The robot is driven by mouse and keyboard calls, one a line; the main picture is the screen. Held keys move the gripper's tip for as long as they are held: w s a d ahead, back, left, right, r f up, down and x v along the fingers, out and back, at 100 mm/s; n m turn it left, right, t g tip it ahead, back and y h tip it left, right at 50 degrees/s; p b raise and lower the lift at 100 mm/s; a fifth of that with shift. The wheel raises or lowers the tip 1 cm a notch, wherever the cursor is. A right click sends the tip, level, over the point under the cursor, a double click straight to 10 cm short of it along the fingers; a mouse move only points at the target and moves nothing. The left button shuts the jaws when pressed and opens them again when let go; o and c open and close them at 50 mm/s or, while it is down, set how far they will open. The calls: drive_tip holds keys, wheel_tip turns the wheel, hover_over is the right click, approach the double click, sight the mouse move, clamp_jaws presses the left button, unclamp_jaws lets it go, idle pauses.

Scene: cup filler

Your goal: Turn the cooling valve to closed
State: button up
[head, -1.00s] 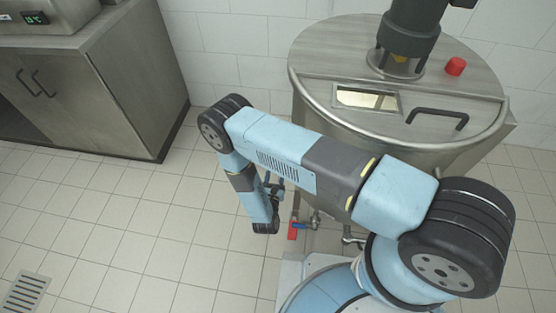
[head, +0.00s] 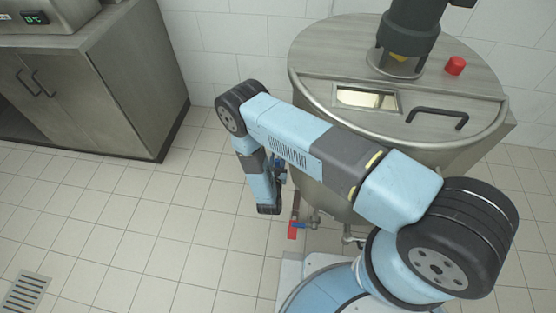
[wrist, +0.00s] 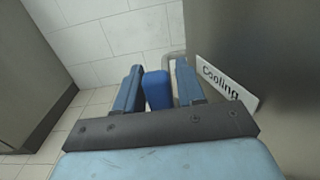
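In the wrist view, the blue handle (wrist: 157,90) of the cooling valve stands upright between the two fingers of my gripper (wrist: 160,86). The fingers are apart, one on each side of it, and I cannot tell whether they touch it. A white "Cooling" label (wrist: 226,83) is on the tank wall to the right. A pale pipe (wrist: 177,61) shows behind the right finger. In the head view, my gripper (head: 280,174) is beside the tank's left side, partly hidden by my arm. The cooling valve is not clearly visible there.
The steel tank (head: 340,165) stands on the right, close to my gripper. A valve with a red handle (head: 292,229) is low at the tank's front, below my gripper. A steel cabinet (head: 120,90) is at the left. The tiled floor between is clear.

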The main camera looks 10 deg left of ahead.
clamp_jaws()
